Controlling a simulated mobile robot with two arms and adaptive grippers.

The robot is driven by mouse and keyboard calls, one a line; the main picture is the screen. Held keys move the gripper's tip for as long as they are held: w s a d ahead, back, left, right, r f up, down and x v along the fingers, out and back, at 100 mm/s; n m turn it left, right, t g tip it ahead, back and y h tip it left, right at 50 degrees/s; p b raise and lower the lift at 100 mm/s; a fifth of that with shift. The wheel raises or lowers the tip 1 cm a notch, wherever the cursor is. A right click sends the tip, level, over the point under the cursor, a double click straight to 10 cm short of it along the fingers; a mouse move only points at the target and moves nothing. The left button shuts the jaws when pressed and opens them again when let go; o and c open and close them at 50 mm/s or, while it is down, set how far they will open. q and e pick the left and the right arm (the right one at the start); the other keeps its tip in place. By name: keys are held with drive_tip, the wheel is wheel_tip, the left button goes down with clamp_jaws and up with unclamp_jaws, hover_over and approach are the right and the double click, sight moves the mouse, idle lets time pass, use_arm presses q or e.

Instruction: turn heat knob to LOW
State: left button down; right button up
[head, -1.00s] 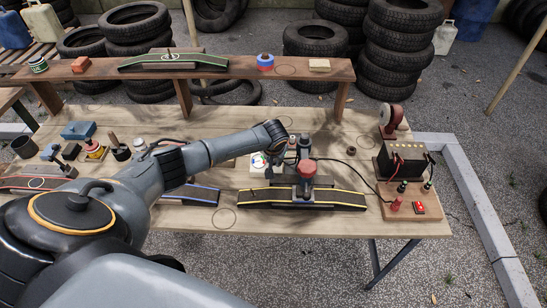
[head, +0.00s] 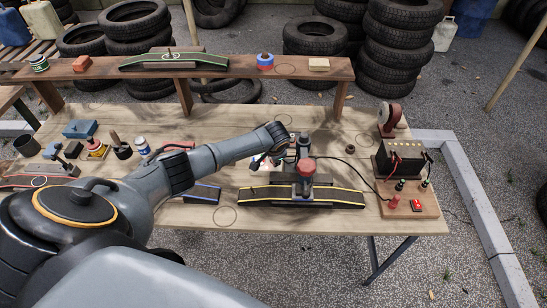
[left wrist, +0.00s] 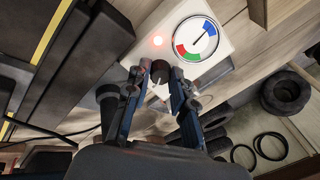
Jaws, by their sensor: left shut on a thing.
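The heat knob (left wrist: 160,70) is dark, with a pale pointer on it, and sits on a white control box (left wrist: 226,47). My left gripper (left wrist: 157,80) has its two blue fingers on either side of the knob and is shut on it. Beside the knob are a lit red lamp (left wrist: 158,41) and a round gauge (left wrist: 196,38) with blue, red and green sectors. The gauge needle points to the upper right in the left wrist view. No LOW marking is readable. In the head view my arm hides most of the box. My right gripper is not in view.
A black ramp with yellow edges (head: 255,196) and a red-topped device (head: 305,167) stand just right of my left wrist. A battery unit with red and black terminals (head: 402,160) is at the table's right. Bare wood (head: 345,125) lies behind.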

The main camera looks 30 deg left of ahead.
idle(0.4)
use_arm(q)
drive_tip(key=c, duration=1.1)
unclamp_jaws()
drive_tip(key=v, duration=1.2)
drive_tip(key=shift+d, duration=0.1)
